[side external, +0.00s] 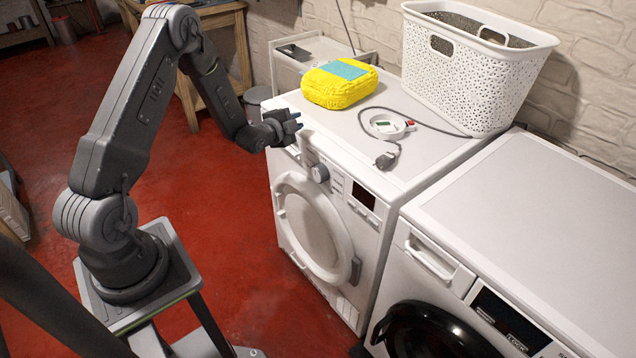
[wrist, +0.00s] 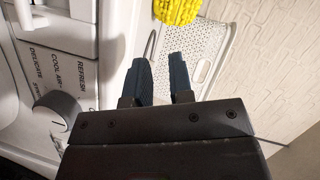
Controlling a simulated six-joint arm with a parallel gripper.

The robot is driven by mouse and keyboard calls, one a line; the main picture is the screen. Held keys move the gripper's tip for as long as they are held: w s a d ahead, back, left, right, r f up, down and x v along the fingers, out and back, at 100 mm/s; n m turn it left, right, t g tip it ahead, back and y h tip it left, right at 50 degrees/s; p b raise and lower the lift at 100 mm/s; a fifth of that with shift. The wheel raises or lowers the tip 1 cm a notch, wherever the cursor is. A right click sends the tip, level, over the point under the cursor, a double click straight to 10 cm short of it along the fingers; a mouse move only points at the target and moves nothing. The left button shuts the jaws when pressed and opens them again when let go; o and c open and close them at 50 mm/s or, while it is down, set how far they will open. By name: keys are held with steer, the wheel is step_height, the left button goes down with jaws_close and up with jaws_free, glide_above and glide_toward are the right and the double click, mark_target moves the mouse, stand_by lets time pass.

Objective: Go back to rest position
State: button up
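My gripper (side external: 297,120) is in front of the left washing machine (side external: 430,150), by the top front edge near the control knob (side external: 319,172). In the wrist view my gripper (wrist: 165,75) shows two dark blue fingers a small gap apart, with nothing seen between them. My arm rises from its stand on the left, bends at the top and comes down toward the machine.
A yellow package (side external: 340,84), a white round dish (side external: 387,125) and a cable with a plug (side external: 386,159) lie on the machine top. A white basket (side external: 470,70) stands behind. A second machine (side external: 530,220) is at right. Red floor (side external: 225,210) is open between my base and the machine.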

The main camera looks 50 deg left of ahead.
steer(key=s+d+r+n+g+h, duration=0.1)
steer(key=s+d+r+n+g, duration=0.2)
steer(key=d+r, duration=0.55)
steer(key=s+d+r+n+g+h, duration=0.1)
steer(key=s+d+r+n+g, duration=0.15)
steer(key=s+d+r, duration=0.55)
steer(key=s+d+r+n+g+h, duration=0.1)
steer(key=s+d+r+n+g, duration=0.1)
steer(key=s+d, duration=0.3)
steer(key=s+d+r+n+g+h, duration=0.1)
steer(key=s+d, duration=0.4)
steer(key=s, duration=0.9)
step_height(320, 180, up, 2)
steer(key=shift+d+r+n+g+h, duration=0.2)
steer(key=shift+n+g+h, duration=0.2)
steer(key=shift+n, duration=0.35)
steer(key=shift+o, duration=0.3)
